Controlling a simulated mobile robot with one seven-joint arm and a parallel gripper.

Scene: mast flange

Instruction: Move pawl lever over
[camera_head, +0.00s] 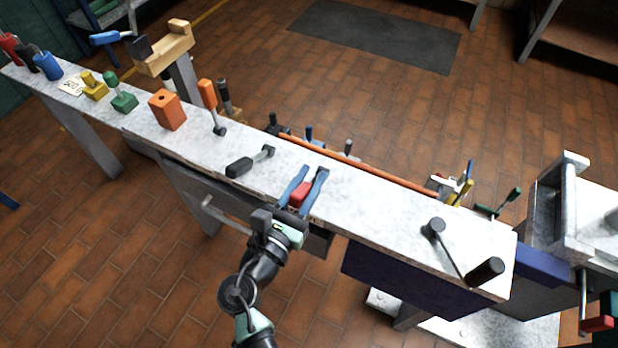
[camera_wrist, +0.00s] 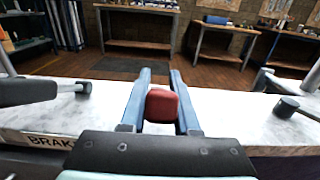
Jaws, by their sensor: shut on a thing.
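My gripper (camera_head: 311,172) reaches across the near edge of the long pale bench top. Its two blue fingers are closed on the sides of a red knob (camera_head: 300,194). The knob also shows between the fingers in the wrist view (camera_wrist: 162,104), where the fingertips (camera_wrist: 160,74) extend past it. The knob seems to be the grip of the pawl lever, but its shank and pivot are hidden by my gripper, so I cannot tell how the lever is tilted.
A black-handled lever (camera_head: 250,163) lies left of my gripper. A crank with a black grip (camera_head: 486,271) is at the right end. An orange bar (camera_head: 365,168) runs along the far edge. An orange block (camera_head: 167,110) and several coloured handles stand further left.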

